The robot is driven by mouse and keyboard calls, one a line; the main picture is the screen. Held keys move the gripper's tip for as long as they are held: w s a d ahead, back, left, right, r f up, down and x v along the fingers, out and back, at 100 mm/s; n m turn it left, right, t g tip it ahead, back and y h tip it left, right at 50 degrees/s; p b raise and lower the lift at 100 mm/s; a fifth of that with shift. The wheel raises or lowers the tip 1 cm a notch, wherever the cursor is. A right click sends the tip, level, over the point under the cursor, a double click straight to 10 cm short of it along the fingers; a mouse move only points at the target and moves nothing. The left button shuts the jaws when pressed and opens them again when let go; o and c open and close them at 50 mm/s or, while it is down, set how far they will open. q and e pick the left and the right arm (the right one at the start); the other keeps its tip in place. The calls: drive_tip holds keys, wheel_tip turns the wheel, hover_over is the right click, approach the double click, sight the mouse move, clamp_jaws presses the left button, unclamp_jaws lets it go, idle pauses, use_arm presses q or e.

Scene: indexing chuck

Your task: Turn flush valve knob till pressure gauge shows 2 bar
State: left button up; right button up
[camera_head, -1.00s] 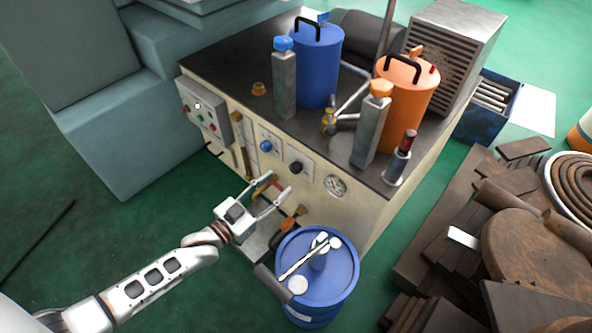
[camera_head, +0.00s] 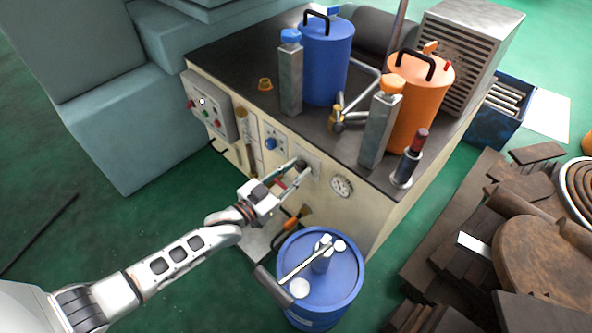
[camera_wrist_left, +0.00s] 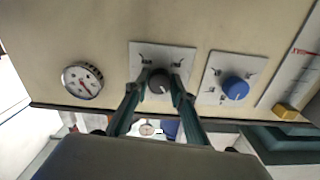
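The black knob (camera_wrist_left: 159,82) sits on a light square plate on the machine's cream front panel. My left gripper (camera_head: 304,172) is at this knob. In the left wrist view its two fingers (camera_wrist_left: 160,77) stand on either side of the knob, close to it, and look still slightly apart from it. The round pressure gauge (camera_head: 342,187) is right of the knob in the head view. It also shows at the left in the wrist view (camera_wrist_left: 82,80); its scale is too small to read. My right gripper is not in view.
A blue knob (camera_wrist_left: 235,88) on a similar plate is beside the black one. A blue drum (camera_head: 335,290) with tools on its lid stands close below the gripper. An orange canister (camera_head: 420,100) and a blue canister (camera_head: 325,65) stand on the machine top.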

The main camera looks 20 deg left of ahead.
use_arm(q)
drive_tip(key=shift+c, duration=1)
drive_tip(key=shift+w+r+n+p, duration=0.15)
drive_tip(key=shift+r+n+p, duration=0.15)
drive_tip(key=shift+n+p, duration=0.25)
drive_tip(key=shift+n, duration=0.55)
drive_tip(key=shift+f+n+p, duration=0.2)
drive_tip(key=shift+n+p, duration=0.1)
drive_tip(key=shift+n, duration=0.6)
drive_tip(key=shift+f, duration=0.1)
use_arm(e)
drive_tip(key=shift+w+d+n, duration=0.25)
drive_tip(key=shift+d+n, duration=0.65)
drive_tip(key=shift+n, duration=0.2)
use_arm(q)
drive_tip(key=o, duration=1.1)
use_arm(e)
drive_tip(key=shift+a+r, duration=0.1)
use_arm(q)
drive_tip(key=shift+s, duration=0.2)
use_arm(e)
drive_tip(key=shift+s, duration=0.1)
